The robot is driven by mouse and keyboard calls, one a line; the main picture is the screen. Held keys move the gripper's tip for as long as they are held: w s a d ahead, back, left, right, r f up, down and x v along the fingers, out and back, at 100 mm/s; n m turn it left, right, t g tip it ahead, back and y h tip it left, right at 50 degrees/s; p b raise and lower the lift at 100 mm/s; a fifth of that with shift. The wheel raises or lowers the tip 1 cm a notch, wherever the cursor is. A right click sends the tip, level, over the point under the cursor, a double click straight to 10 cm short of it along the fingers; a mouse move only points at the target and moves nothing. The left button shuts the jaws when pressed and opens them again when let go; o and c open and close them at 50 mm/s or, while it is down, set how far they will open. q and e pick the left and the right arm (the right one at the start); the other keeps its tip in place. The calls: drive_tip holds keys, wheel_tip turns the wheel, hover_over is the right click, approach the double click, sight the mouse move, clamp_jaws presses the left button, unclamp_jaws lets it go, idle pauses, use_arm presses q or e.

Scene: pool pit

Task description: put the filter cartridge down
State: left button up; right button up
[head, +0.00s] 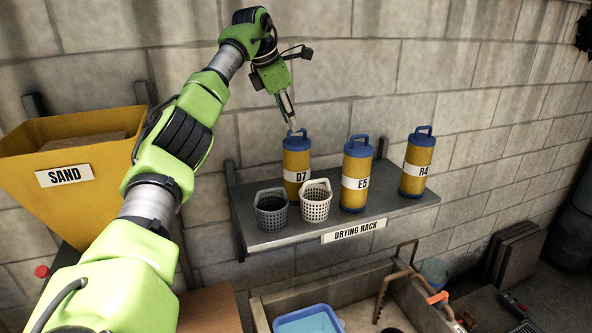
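Three yellow filter cartridges with blue caps and loop handles are at the wall shelf labelled DRYING RACK (275,237). Cartridge D7 (291,161) is upright at the left, behind two small baskets that hide its base, so I cannot tell if it touches the shelf. Cartridge E5 (355,164) stands in the middle and cartridge R4 (419,155) at the right. My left gripper (292,125) points down with its fingertips at the handle of D7. The fingers look close together, but their grip on the thin handle is too small to tell. My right gripper is not in view.
A dark grey basket (271,217) and a white basket (316,205) stand close in front of D7. A yellow SAND hopper (30,177) is at the left. Bare shelf shows at the front left edge.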

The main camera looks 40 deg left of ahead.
sight(297, 149)
use_arm(q)
drive_tip(key=x, duration=0.3)
drive_tip(key=shift+p, duration=0.4)
drive_tip(key=shift+a+f, duration=0.1)
drive_tip(key=shift+f, duration=0.1)
drive_tip(key=shift+r, duration=0.1)
clamp_jaws()
drive_tip(key=shift+w, duration=0.1)
